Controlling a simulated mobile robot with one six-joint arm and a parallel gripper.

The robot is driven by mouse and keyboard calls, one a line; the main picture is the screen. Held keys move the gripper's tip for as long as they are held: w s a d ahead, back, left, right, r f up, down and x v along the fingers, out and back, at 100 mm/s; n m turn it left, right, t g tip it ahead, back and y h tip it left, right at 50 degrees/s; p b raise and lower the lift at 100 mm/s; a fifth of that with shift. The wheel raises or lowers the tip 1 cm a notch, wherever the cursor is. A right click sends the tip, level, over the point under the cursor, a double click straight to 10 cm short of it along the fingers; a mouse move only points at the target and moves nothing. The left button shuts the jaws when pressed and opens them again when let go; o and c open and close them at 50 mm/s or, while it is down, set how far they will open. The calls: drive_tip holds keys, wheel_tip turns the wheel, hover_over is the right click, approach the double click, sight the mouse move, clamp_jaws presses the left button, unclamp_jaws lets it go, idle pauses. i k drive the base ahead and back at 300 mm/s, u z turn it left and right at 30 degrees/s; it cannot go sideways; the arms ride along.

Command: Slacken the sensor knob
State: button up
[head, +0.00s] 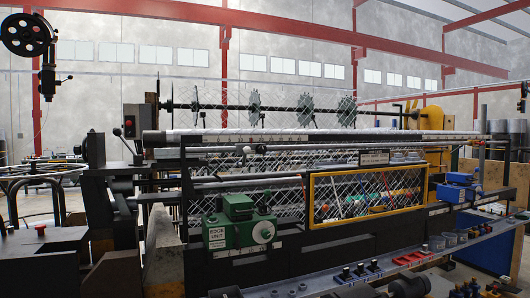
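No label that reads as a sensor shows, so I cannot tell for sure which part is the sensor knob. A green unit (238,222), labelled "EDGE UNIT", is mounted on the front of the weaving machine at centre left. It carries a pale round dial or knob (263,232) on its right face. A blue unit (456,190) is mounted at the machine's right front. My gripper is not in view.
A yellow frame (312,199) surrounds a mesh window in the machine's front. A grey shelf (320,278) with black knobs, red trays (413,257) and small cups runs along the lower front. A pale concrete-like block (163,250) stands left of the green unit.

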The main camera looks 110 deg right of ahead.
sight(263, 149)
drive_tip(key=u, duration=0.15)
drive_tip(key=k, duration=0.2)
drive_tip(key=z, duration=3.1)
drive_tip(key=k, duration=0.6)
drive_tip(key=u, duration=0.3)
drive_tip(key=i, duration=0.15)
drive_tip(key=z, duration=0.15)
